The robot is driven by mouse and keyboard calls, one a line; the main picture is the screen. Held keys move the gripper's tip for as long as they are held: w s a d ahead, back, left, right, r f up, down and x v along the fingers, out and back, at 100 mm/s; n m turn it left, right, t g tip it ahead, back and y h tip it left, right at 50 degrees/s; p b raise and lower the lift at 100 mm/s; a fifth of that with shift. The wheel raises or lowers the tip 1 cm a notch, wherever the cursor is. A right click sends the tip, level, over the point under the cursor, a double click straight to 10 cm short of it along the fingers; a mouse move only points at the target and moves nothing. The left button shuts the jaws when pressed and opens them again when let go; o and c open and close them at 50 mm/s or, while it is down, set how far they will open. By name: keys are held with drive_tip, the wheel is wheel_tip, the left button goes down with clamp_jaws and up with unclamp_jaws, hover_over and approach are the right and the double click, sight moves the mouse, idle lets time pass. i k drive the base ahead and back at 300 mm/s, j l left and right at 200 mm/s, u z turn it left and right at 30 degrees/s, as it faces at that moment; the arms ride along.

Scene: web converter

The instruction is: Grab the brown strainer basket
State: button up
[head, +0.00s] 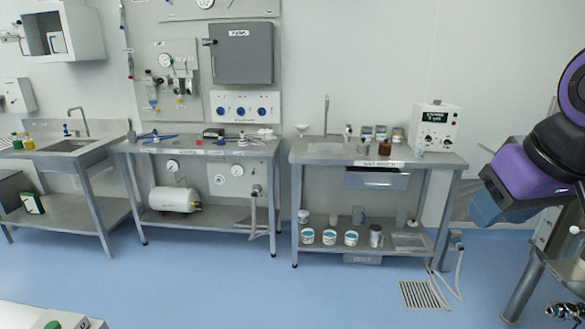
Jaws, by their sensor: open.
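A small reddish-brown item (384,148) stands on the top of the right steel bench (310,156), near its front edge. It is too small to tell whether it is the brown strainer basket. Part of my arm, purple, black and blue-grey, shows at the right edge, apart from the bench and nearer to the camera. No gripper fingers can be made out.
Several jars stand at the back of the right bench, beside a white control box (436,127). Several white tubs (329,237) are on its lower shelf. A middle bench (200,146) and a sink (70,146) stand left. Blue floor (220,290) in front is clear, with a drain grate (423,294).

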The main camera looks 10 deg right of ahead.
sight(385, 149)
drive_tip(key=i+j, duration=0.1)
drive_tip(key=i, duration=3.5)
drive_tip(key=i+z, duration=0.55)
drive_tip(key=k+l, duration=0.05)
drive_tip(key=k, duration=0.05)
